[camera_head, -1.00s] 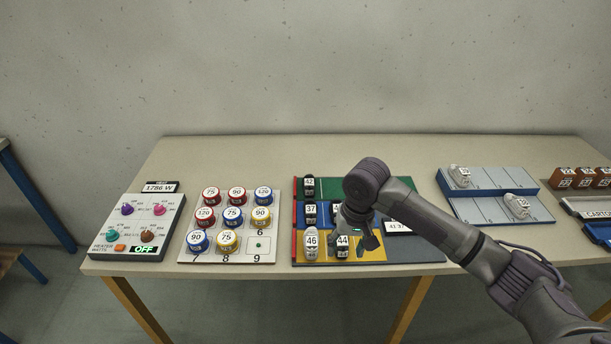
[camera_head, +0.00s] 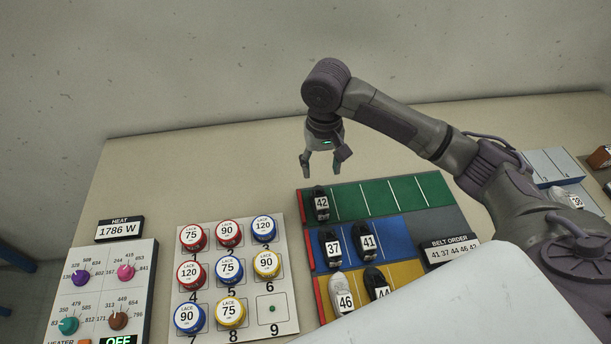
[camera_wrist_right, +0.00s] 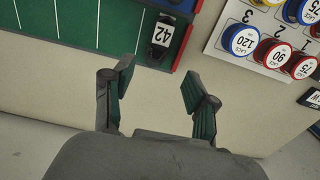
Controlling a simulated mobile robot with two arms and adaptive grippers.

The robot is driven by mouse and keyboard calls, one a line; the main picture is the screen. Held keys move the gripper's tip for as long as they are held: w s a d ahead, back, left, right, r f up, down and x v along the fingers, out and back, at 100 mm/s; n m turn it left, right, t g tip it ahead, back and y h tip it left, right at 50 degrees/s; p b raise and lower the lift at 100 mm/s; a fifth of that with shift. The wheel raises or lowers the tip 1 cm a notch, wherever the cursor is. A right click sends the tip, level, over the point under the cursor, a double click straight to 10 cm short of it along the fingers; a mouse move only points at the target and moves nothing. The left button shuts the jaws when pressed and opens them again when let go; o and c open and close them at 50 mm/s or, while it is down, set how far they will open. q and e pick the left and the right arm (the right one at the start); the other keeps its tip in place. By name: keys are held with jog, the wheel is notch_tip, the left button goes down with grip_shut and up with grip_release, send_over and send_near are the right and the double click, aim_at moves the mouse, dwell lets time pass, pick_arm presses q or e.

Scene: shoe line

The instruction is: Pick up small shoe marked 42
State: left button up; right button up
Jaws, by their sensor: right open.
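The small black shoe marked 42 (camera_head: 321,206) stands at the left end of the green lane (camera_head: 405,192) on the coloured board. It also shows near the top of the right wrist view (camera_wrist_right: 162,38). My right gripper (camera_head: 322,172) is open and empty, above the table just behind the board, near the shoe but apart from it. Its two fingers (camera_wrist_right: 158,92) show spread in the right wrist view, with the shoe beyond their tips. My left gripper is in neither view.
Shoes 37 (camera_head: 331,250) and 41 (camera_head: 369,246) stand on the blue lane; shoes 46 (camera_head: 342,298) and 44 (camera_head: 378,287) on the yellow. A lace spool panel (camera_head: 272,334) and heater panel (camera_head: 97,262) lie left. A belt order sign (camera_head: 450,254) lies right. The table behind is clear.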

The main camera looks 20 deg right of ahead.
aim_at(320, 197)
notch_tip(320, 197, down, 4)
jog(key=shift+r, duration=0.15)
notch_tip(320, 197, down, 4)
jog(key=shift+r+p, duration=0.1)
jog(key=shift+p, duration=0.3)
jog(key=shift+w+f, duration=0.1)
jog(key=shift+f, duration=0.25)
jog(key=shift+s+f+p, duration=0.2)
jog(key=shift+f+p, duration=0.1)
jog(key=shift+f, duration=0.4)
jog(key=f, duration=0.3)
jog(key=shift+s+f+p, duration=0.2)
jog(key=shift+s+p, duration=0.05)
jog(key=shift+p, duration=0.1)
jog(key=shift+f, duration=0.25)
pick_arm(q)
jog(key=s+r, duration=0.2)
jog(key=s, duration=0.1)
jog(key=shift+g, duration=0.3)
pick_arm(e)
jog(key=c, duration=0.9)
